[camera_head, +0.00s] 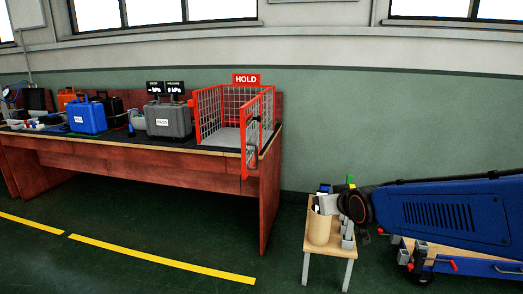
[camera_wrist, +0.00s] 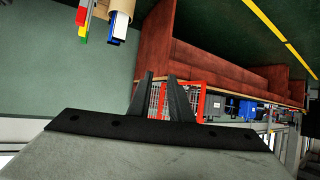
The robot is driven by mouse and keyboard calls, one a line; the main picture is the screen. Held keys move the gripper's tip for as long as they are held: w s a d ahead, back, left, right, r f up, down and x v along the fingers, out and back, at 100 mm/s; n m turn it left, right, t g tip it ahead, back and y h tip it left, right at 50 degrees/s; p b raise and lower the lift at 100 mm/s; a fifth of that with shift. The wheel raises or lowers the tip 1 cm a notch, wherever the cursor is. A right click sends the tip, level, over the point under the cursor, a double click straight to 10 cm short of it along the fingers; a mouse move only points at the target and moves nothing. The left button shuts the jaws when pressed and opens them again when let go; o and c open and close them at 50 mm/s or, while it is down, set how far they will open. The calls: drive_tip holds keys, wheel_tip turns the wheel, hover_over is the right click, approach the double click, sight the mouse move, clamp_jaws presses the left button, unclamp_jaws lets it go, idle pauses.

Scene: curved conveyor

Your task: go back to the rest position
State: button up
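My gripper (camera_wrist: 161,76) shows in the wrist view with its two dark fingers apart. No object is held between them; the red-framed cage shows behind them at a distance. I cannot make out my gripper clearly in the head view. The wrist view is tilted, with the bench and yellow floor line at its upper right.
A long red-brown bench (camera_head: 175,170) stands at left with a blue case (camera_head: 86,118), a grey case (camera_head: 168,120) and a wire cage (camera_head: 222,112) under a HOLD sign. A small table at right holds a beige cylinder (camera_head: 319,230). A blue housing (camera_head: 440,215) is beside it. Open floor lies in front.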

drive_tip(key=s+d+f+g, duration=0.2)
drive_tip(key=s+d, duration=0.1)
drive_tip(key=s, duration=0.7)
drive_tip(key=s+d+f+m+g+h, duration=0.1)
drive_tip(key=s+d+f+g, duration=0.1)
drive_tip(key=s, duration=0.8)
drive_tip(key=s+d+f+m+g+h, duration=0.1)
drive_tip(key=s+d, duration=0.4)
drive_tip(key=s, duration=0.5)
drive_tip(key=shift+f+g, duration=0.7)
drive_tip(key=shift+g, duration=0.4)
drive_tip(key=shift+w, duration=0.1)
